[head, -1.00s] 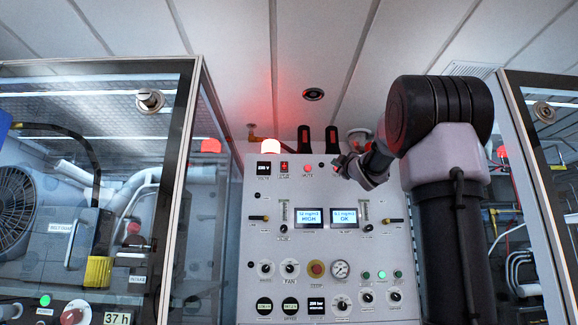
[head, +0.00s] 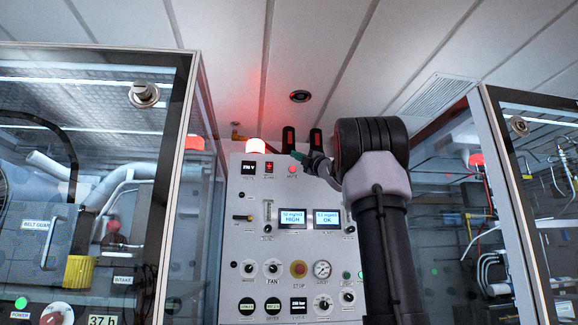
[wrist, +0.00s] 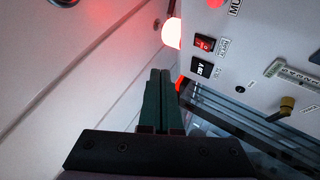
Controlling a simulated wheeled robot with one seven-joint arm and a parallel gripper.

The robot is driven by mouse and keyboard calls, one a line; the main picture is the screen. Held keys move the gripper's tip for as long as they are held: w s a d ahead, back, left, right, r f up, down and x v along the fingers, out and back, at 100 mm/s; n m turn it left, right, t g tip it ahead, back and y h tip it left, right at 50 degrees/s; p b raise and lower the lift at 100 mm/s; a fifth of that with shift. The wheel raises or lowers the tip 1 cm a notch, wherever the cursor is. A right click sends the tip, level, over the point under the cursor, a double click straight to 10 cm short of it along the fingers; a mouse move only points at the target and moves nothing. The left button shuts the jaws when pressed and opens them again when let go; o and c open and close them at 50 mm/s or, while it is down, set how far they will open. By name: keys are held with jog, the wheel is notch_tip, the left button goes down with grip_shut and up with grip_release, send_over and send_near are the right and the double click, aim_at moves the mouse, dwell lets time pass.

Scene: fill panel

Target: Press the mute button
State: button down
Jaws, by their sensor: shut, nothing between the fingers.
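The mute button (head: 292,169) is a small red round button with a "MUTE" label below it, near the top of the grey control panel (head: 255,212). In the wrist view, the red button (wrist: 215,3) is cut off by the top edge, beside part of its label. My gripper (head: 297,156) appears just above and right of the button in the head view; I cannot tell whether they touch. In the wrist view, the dark green fingers (wrist: 160,74) are together and empty, pointing toward the beacon side, with the button up and to the right.
A red rocker switch (head: 269,168) and a small display (head: 248,168) sit left of the button. A lit beacon (head: 255,146) stands on the panel's top edge. Two black-and-red handles (head: 315,139) rise behind. Glass cabinets (head: 95,190) flank the panel.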

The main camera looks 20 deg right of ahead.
aim_at(293, 169)
jog(key=w+d, duration=0.2)
jog(key=w, duration=0.5)
jog(key=shift+w, duration=0.1)
dwell(0.4)
jog(key=shift+d, duration=0.1)
dwell(1.4)
jog(key=shift+w+d, duration=0.95)
jog(key=shift+w, duration=0.3)
jog(key=shift+w+d, duration=0.9)
jog(key=shift+w, duration=0.3)
jog(key=shift+w+d, duration=0.15)
jog(key=shift+w, duration=0.35)
jog(key=shift+s, duration=0.1)
jog(key=shift+s+a+f, duration=0.1)
jog(key=shift+s+a, duration=0.2)
jog(key=shift+s, duration=0.5)
